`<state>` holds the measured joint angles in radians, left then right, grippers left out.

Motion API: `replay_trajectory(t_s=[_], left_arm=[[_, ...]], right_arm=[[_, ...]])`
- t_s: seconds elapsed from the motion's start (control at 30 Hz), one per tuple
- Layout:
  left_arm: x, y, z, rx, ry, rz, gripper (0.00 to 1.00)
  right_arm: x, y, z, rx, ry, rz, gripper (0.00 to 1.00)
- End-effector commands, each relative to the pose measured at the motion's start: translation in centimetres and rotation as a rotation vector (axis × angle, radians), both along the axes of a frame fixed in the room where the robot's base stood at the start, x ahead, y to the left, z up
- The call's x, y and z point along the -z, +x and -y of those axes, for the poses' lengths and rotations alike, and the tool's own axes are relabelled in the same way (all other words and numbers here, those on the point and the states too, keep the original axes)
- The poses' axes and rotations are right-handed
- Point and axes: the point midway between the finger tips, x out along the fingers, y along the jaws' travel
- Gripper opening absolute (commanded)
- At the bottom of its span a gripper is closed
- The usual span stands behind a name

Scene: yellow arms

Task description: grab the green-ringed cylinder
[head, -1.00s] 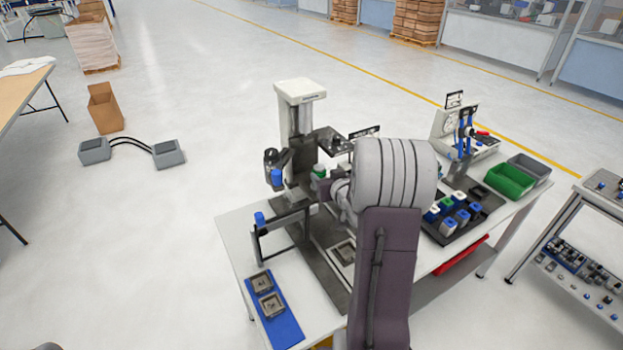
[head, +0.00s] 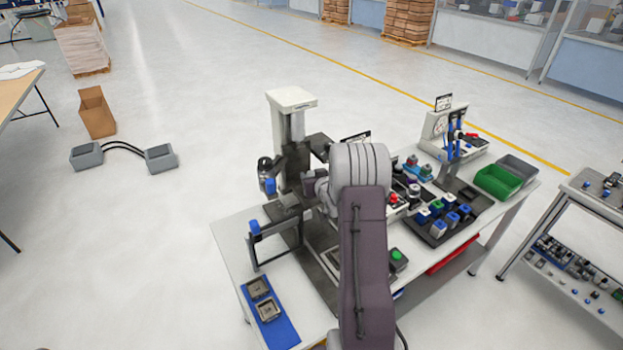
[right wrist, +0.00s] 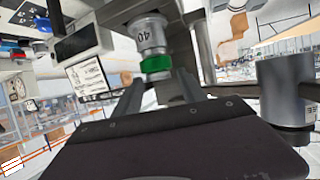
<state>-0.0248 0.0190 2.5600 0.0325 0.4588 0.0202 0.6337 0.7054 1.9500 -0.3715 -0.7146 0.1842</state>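The green-ringed cylinder (right wrist: 152,40) is silver-grey, marked 40, with a bright green band near its lower end in the right wrist view. It sits just ahead of my right gripper (right wrist: 162,84), between the lines of its two fingers. The fingers stand apart with a gap on view, and I see no clear grip on the cylinder. In the head view my right gripper (head: 312,184) is by the press-like station (head: 291,125), largely hidden by my own wrist. The cylinder is hidden there. My left gripper is not in view.
A dark tray (head: 437,229) with several coloured-top parts lies right of my arm. Green (head: 503,181) and grey (head: 520,168) bins stand at the table's far right. A blue mat (head: 281,332) with two square parts lies at the front left. A grey cylindrical body (right wrist: 285,85) stands close on the right.

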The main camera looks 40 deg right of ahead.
Motion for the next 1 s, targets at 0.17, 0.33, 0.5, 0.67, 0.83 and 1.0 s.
replay_trajectory(t_s=[0.17, 0.33, 0.5, 0.67, 0.83, 1.0], left_arm=[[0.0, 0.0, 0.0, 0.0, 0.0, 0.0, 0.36], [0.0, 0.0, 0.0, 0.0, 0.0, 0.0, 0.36], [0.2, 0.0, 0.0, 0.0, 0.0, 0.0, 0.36], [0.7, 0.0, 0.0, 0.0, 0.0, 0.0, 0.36], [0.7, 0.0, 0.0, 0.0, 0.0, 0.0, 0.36], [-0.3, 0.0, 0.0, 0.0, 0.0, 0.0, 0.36]], right_arm=[[0.0, 0.0, 0.0, 0.0, 0.0, 0.0, 0.0], [0.0, 0.0, 0.0, 0.0, 0.0, -0.001, 0.0], [-0.5, 0.0, 0.0, 0.0, 0.0, 0.0, 0.0], [-2.8, 0.0, 0.0, -0.001, -0.004, 0.004, 0.0], [-5.7, -1.6, 2.2, 0.006, -0.004, 0.003, 0.0], [-8.5, -4.0, 5.6, 0.006, -0.004, 0.003, 0.0]])
